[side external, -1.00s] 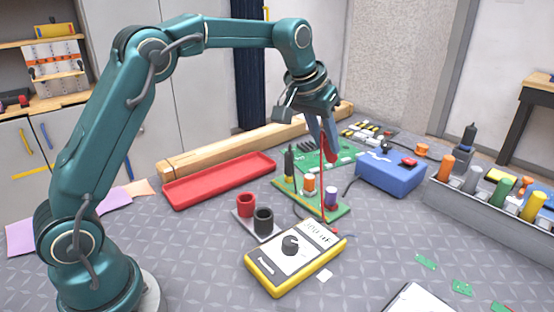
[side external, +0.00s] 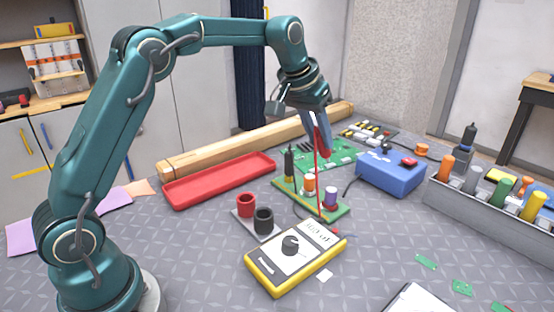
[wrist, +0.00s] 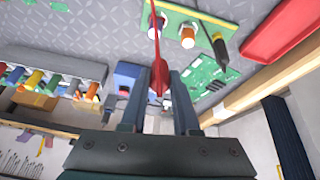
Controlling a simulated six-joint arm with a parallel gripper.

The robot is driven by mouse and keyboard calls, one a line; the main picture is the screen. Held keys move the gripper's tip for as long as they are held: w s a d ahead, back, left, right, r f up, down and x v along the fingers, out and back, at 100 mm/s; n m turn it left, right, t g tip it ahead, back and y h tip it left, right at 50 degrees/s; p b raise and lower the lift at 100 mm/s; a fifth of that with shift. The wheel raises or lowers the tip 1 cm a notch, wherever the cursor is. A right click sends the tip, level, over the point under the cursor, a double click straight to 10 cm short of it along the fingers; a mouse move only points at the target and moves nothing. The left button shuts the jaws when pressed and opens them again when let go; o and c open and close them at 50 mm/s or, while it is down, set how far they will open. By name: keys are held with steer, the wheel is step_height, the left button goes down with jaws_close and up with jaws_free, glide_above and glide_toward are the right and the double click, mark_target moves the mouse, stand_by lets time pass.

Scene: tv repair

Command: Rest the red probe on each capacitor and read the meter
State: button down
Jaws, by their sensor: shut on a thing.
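My gripper (side external: 325,152) is shut on the red probe (wrist: 159,76), above the green board (side external: 340,212). The probe's thin red shaft reaches down toward the board's near side, by the purple capacitor (side external: 330,197). I cannot tell whether its tip touches anything. The orange capacitor (side external: 309,183) stands to the left of the purple one; both show in the wrist view, purple (wrist: 160,21) and orange (wrist: 188,36).
Red and black cups (side external: 246,204) stand left of the board. A red tray (side external: 215,182) and wooden beam (side external: 230,144) lie behind. A blue box (side external: 392,176) and a grey rack (side external: 480,208) of coloured parts are at the right.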

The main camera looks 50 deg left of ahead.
steer(key=a, duration=0.5)
steer(key=shift+s+a+r, duration=0.1)
steer(key=shift+r, duration=0.3)
steer(key=shift+f, duration=0.15)
steer(key=shift+f, duration=2.7)
steer(key=shift+f, duration=0.7)
step_height(320, 180, up, 6)
